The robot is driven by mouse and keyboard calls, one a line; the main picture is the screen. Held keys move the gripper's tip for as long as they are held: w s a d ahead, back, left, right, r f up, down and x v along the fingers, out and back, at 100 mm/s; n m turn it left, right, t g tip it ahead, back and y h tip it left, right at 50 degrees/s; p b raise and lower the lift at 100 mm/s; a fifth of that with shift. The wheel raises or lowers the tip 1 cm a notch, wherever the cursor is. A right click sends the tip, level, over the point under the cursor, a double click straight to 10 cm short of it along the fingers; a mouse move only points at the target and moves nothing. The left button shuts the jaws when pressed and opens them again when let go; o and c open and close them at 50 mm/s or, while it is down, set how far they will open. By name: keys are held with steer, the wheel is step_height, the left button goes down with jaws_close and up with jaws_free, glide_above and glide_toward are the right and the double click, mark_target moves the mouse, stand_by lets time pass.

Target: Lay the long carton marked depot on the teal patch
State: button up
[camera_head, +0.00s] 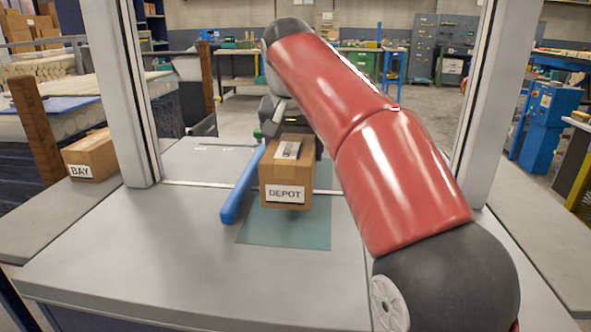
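The long brown carton (272,175), marked DEPOT on its near end, is in the middle of the picture, over the teal patch (285,233). Its long side runs away from me, and it looks level. A dark shadow shows under its near end; I cannot tell whether it touches the patch or hangs just above it. Bare teal shows in front of it and to its right. My gripper (285,128) is at the carton's far end, under my red arm. Its fingers are mostly hidden, so its grip on the carton is unclear.
A blue rod (241,187) lies on the grey table (130,255) just left of the carton, across the patch's left edge. A carton marked BAY (97,157) stands farther left. Pale uprights stand on both sides. The table's front left is clear.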

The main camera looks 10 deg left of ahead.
mark_target(295, 154)
steer(key=shift+f+b, duration=0.55)
steer(key=shift+f, duration=1.25)
steer(key=shift+f, duration=0.2)
steer(key=o, duration=1.3)
steer(key=shift+o, duration=0.2)
steer(key=p+v, duration=0.3)
steer(key=v, duration=0.8)
steer(key=shift+w, duration=0.15)
steer(key=shift+s+r, duration=0.3)
steer(key=shift+r, duration=0.35)
